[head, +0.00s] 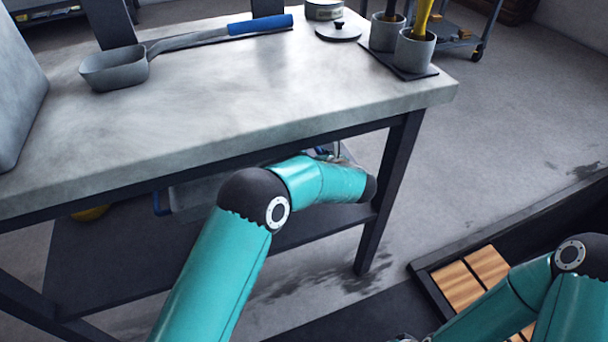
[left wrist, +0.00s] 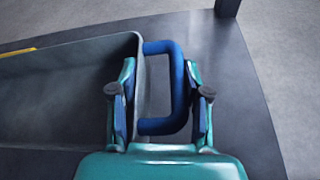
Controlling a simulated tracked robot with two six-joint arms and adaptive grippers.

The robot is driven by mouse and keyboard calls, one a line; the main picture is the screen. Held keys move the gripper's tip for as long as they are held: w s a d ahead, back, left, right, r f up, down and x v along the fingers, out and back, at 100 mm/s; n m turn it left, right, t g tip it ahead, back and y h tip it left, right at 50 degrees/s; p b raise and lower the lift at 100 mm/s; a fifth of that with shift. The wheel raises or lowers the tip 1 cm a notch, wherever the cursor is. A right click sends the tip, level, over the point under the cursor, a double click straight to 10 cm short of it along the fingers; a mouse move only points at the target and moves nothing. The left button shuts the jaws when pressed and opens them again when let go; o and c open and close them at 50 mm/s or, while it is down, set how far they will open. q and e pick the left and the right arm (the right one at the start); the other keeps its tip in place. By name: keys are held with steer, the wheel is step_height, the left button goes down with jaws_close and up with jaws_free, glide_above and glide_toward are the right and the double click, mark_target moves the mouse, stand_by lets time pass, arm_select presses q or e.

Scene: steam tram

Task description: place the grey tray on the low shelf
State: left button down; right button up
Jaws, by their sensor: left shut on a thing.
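The grey tray (head: 190,197) shows in part under the table, with a blue handle at its left end; my left arm hides much of it. In the left wrist view the tray (left wrist: 65,100) fills the left side. My left gripper (left wrist: 160,85) is shut on its blue end handle (left wrist: 176,90), one finger on each side of the handle bar. The low shelf (head: 105,265) is a dark board under the table. It lies beneath the tray in the left wrist view (left wrist: 240,95). I cannot tell whether the tray touches it. My right gripper is not in view.
The grey table top (head: 240,95) overhangs the shelf, with a dark table leg (head: 388,195) right of my left arm. A ladle (head: 115,68), a lid (head: 338,31) and cups (head: 414,50) stand on top. A yellow thing (head: 90,213) lies under the table at left.

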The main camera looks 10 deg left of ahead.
arm_select(q)
step_height(320, 180, down, 7)
steer(key=shift+r+b, duration=0.1)
steer(key=shift+b, duration=1.15)
steer(key=shift+s, duration=0.1)
steer(key=c, duration=0.5)
jaws_free()
steer(key=shift+c, duration=0.2)
steer(key=shift+s+d, duration=0.15)
steer(key=p+v, duration=0.3)
steer(key=v, duration=0.7)
steer(key=shift+s+d+r, duration=0.15)
steer(key=shift+s+r, duration=0.1)
steer(key=shift+s+d+r+p, duration=0.15)
steer(key=shift+s+d+p, duration=0.2)
steer(key=shift+s, duration=0.1)
steer(key=shift+a, duration=0.1)
